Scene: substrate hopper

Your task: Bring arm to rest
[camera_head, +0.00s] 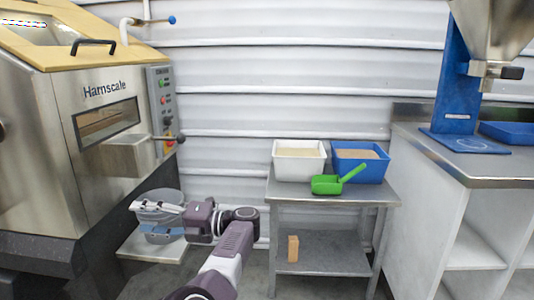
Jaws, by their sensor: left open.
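My left arm reaches up from the bottom of the head view, and its forearm bends to the left. My left gripper (142,207) is open and empty, in front of a grey bucket (158,196) on a low shelf under the steel machine. The gripper covers part of the bucket; I cannot tell whether they touch. My right gripper does not show.
A metal table (330,193) holds a white bin (299,171), a blue bin (373,170) and a green scoop (327,186). A small wooden block (293,248) stands on its lower shelf. The steel machine (60,150) is left, a counter (470,166) right.

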